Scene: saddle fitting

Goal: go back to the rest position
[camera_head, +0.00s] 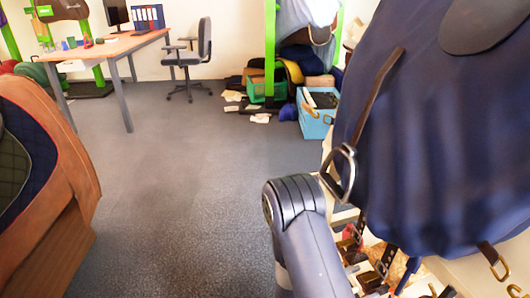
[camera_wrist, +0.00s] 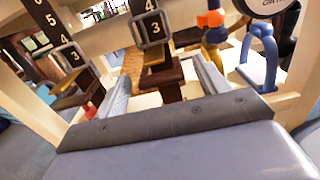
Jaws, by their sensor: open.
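My gripper (camera_wrist: 160,72) is open in the wrist view, its two grey fingers spread apart. A dark strap with a metal buckle and a number tag (camera_wrist: 152,28) shows beyond and between the fingers. I cannot tell whether a finger touches it, but the jaws are not closed on it. My arm (camera_head: 300,225) shows at the lower middle of the head view. The gripper cannot be made out there.
A large navy padded item (camera_head: 430,140) with a strap and metal ring fills the right, close to my arm. Straps and buckles (camera_head: 375,265) lie below it. A brown-edged saddle item (camera_head: 60,150) stands left. The grey floor (camera_head: 175,180) between is clear.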

